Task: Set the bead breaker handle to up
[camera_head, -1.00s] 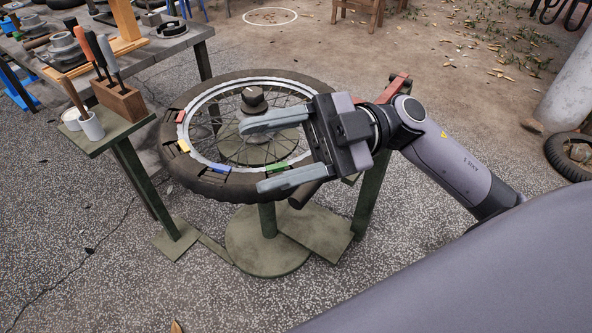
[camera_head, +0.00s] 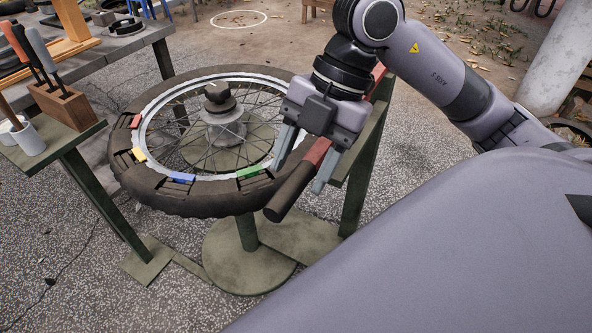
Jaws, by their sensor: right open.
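The bead breaker handle (camera_head: 290,194) is a red bar with a thick dark grip. It slopes down toward the front, and the grip hangs just past the wheel's right front edge. My right gripper (camera_head: 305,170) points down over the handle, its two grey fingers open, one on each side of the bar. I cannot tell whether either finger touches it. The gripper body hides the bar's upper part. The spoked wheel with its black tyre (camera_head: 190,205) lies flat on the green stand. My left gripper is not in view.
A small green shelf (camera_head: 75,140) at the left holds a wooden tool block (camera_head: 62,105) and white cups (camera_head: 28,138). A workbench (camera_head: 120,45) stands behind it. A green post (camera_head: 362,170) rises right of the wheel. The front left floor is clear.

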